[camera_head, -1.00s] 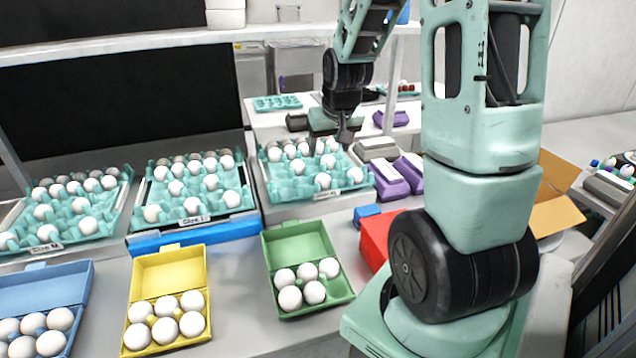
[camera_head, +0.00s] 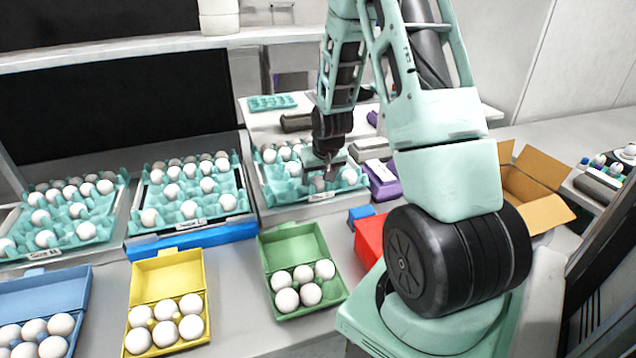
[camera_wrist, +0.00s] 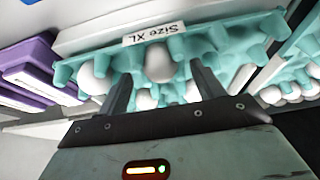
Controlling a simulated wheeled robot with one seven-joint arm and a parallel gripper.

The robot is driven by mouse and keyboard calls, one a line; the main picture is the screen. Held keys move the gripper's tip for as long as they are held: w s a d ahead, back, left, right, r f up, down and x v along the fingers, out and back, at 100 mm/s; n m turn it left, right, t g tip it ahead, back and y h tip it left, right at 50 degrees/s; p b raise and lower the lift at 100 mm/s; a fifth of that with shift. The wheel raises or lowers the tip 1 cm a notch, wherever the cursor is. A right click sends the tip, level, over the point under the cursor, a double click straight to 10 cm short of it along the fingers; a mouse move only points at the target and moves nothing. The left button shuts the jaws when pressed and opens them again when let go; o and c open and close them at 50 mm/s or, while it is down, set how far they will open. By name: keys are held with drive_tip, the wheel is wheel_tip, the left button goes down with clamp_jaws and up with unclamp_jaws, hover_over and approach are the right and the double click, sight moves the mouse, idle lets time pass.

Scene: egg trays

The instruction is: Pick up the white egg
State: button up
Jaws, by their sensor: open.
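My gripper (camera_head: 322,172) is open and low over the front part of the right-hand teal egg tray (camera_head: 288,195). In the wrist view the two fingers of my gripper (camera_wrist: 160,88) point at the tray, one on each side of a white egg (camera_wrist: 159,62) near the label "Size XL" (camera_wrist: 153,33). I cannot tell whether the fingers touch it. Another white egg (camera_wrist: 92,80) sits outside the fingers to the left. In the head view, my gripper hides part of this tray; a white egg (camera_head: 349,176) shows to its right.
Two more teal trays (camera_head: 187,216) (camera_head: 20,248) of white eggs stand to the left. Green (camera_head: 290,243), yellow (camera_head: 168,270) and blue (camera_head: 40,287) cartons holding eggs lie open in front. Purple cartons (camera_head: 382,187) and a red box (camera_head: 370,238) are to the right.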

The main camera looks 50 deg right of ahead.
drive_tip(key=shift+w+d+f, duration=0.1)
drive_tip(key=shift+w+f, duration=0.15)
drive_tip(key=shift+f, duration=0.45)
drive_tip(key=c, duration=0.7)
drive_tip(key=shift+r, duration=0.1)
